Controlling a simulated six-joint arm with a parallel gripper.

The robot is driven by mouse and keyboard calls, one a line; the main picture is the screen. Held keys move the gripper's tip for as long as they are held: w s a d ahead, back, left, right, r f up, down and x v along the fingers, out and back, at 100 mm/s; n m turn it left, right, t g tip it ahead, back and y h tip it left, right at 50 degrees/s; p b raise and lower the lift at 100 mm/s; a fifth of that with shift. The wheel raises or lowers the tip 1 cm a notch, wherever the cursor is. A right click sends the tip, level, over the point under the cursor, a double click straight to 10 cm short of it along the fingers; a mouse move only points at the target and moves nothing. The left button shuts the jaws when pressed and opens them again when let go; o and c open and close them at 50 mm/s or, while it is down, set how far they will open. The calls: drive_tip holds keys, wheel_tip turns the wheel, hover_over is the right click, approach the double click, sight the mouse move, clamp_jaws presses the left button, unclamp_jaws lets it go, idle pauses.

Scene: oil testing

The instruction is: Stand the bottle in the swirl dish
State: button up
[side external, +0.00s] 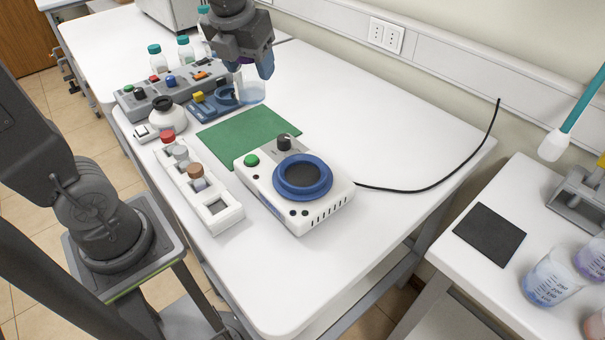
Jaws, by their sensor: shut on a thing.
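My gripper (253,70) points down at the back of the white table and is shut on a clear bottle (251,94) with pale blue contents. The jaws hide the bottle's top. The bottle looks upright, beside a small blue fixture; I cannot tell whether its base touches the table. The swirl dish (324,190) is a blue ring with a dark round floor, on top of a white machine (318,217) in the middle of the table. The dish is empty. My gripper and the bottle are behind it and to its left.
A green mat (250,134) lies between bottle and machine. A white rack (226,217) with small capped vials stands left of the machine. A grey control box (175,92), the blue fixture (203,109) and teal-capped bottles (186,52) are at back left. The table's right side is clear except for a black cable.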

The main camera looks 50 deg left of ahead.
drive_tip(key=shift+w+d+f, duration=0.25)
drive_tip(key=shift+d+f, duration=1.55)
drive_tip(key=shift+d, duration=0.3)
drive_tip(key=shift+w+d+f, duration=0.25)
drive_tip(key=shift+d+f, duration=1.6)
drive_tip(key=shift+d, duration=0.3)
drive_tip(key=shift+w+d+f, duration=0.25)
drive_tip(key=shift+d+f, duration=1.55)
drive_tip(key=shift+d, duration=0.3)
drive_tip(key=o, duration=1.3)
drive_tip(key=shift+f, duration=0.15)
drive_tip(key=v, duration=1.2)
drive_tip(key=s+a+f+n+t, duration=0.1)
drive_tip(key=s+a+n, duration=0.2)
drive_tip(key=n, duration=0.7)
drive_tip(key=s+a+f+n+h, duration=0.1)
drive_tip(key=s+a+n, duration=0.2)
drive_tip(key=n, duration=0.7)
drive_tip(key=s+a+n+t, duration=0.1)
drive_tip(key=s+a+n, duration=0.2)
drive_tip(key=n, duration=0.8)
drive_tip(key=shift+s+a+f+t, duration=0.15)
drive_tip(key=shift+s+f+t, duration=0.2)
drive_tip(key=shift+s, duration=0.45)
